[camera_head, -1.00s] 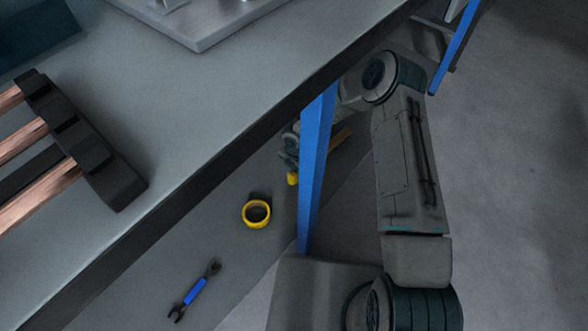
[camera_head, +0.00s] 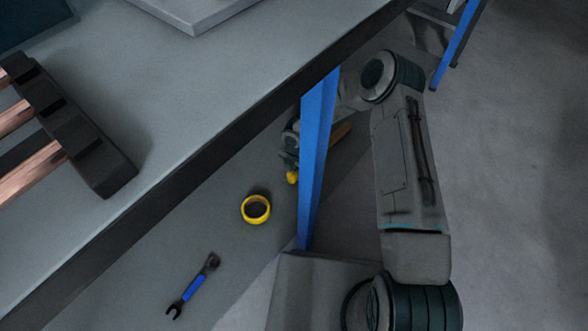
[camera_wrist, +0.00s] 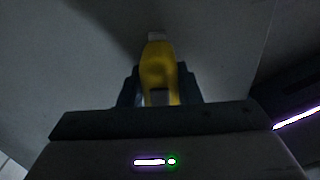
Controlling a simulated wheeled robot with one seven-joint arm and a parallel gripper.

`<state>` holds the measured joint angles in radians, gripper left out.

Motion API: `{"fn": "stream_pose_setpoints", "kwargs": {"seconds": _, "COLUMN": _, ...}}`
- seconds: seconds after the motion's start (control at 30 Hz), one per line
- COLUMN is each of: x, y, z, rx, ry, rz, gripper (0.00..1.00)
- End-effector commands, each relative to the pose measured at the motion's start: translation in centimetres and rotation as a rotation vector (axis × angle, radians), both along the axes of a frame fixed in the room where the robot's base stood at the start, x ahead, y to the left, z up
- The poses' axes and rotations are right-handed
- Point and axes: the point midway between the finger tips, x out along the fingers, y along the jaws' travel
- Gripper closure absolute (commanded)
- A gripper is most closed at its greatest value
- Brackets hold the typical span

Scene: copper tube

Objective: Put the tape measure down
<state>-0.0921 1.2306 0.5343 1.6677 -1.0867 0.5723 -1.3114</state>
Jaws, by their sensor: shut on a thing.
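The yellow tape measure (camera_wrist: 158,70) is between the fingers of my gripper (camera_wrist: 160,92) in the wrist view, with a grey surface beyond it. My gripper is shut on it. In the head view a small yellow part of the tape measure (camera_head: 292,177) shows just left of the blue table leg, below the table top. My gripper there is mostly hidden behind the leg and the table edge. Whether the tape measure touches the lower surface cannot be told.
A yellow tape roll (camera_head: 256,209) and a blue-handled wrench (camera_head: 194,287) lie on the lower shelf (camera_head: 150,270). The blue leg (camera_head: 316,150) stands close to my gripper. The table top (camera_head: 220,85) overhangs the shelf and carries copper tubes (camera_head: 30,172) in a dark holder (camera_head: 75,130).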

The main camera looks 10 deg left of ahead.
Motion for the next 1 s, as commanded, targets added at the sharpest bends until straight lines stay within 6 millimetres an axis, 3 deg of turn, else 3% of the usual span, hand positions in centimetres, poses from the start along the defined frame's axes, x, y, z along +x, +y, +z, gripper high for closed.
{"fn": "stream_pose_setpoints", "kwargs": {"seconds": 0.27, "x": 0.0, "y": 0.0, "z": -0.6, "rx": 0.001, "ry": -0.001, "rz": 0.0, "gripper": 1.0}}
{"fn": "stream_pose_setpoints", "kwargs": {"seconds": 0.3, "x": 0.0, "y": 0.0, "z": -0.6, "rx": 0.001, "ry": -0.001, "rz": 0.0, "gripper": 0.64}}
{"fn": "stream_pose_setpoints", "kwargs": {"seconds": 0.37, "x": 0.0, "y": 0.0, "z": -0.5, "rx": 0.001, "ry": -0.001, "rz": 0.0, "gripper": 0.47}}
{"fn": "stream_pose_setpoints", "kwargs": {"seconds": 0.4, "x": 0.0, "y": 0.0, "z": -0.5, "rx": 0.0, "ry": 0.0, "rz": 0.0, "gripper": 0.44}}
{"fn": "stream_pose_setpoints", "kwargs": {"seconds": 0.77, "x": 0.0, "y": 0.0, "z": 0.0, "rx": 0.0, "ry": 0.0, "rz": 0.0, "gripper": 0.44}}
{"fn": "stream_pose_setpoints", "kwargs": {"seconds": 1.0, "x": 0.1, "y": 0.0, "z": 3.4, "rx": -0.001, "ry": -0.001, "rz": 0.0, "gripper": 0.44}}
